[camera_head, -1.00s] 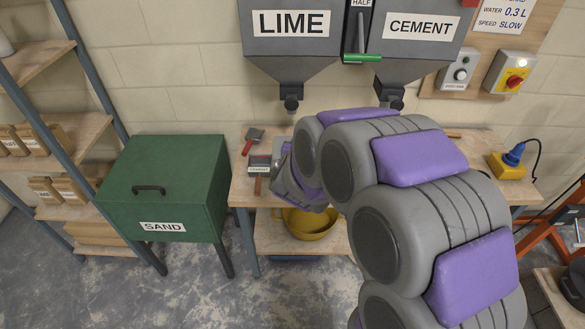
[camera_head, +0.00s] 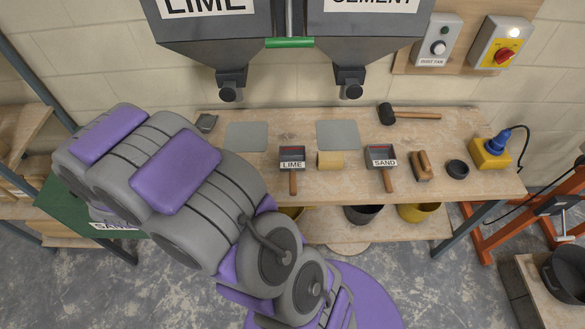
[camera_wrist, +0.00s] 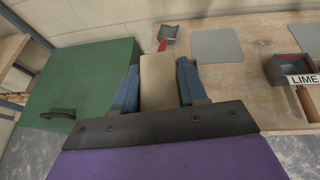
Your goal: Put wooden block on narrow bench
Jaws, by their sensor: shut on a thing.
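In the wrist view, my gripper (camera_wrist: 158,66) is shut on a pale wooden block (camera_wrist: 158,88), held between its two blue fingers. The block shows against the left end of a wooden bench (camera_wrist: 235,88); I cannot tell its height above it. In the head view, my arm reaches left and hides the gripper and block. The long wooden bench (camera_head: 455,185) runs along the wall there. A low surface (camera_head: 530,290) stands at the lower right. I cannot tell which of these is the narrow bench.
Hoppers (camera_head: 375,35) hang above. A green sand bin (camera_wrist: 85,80) is left of the bench.

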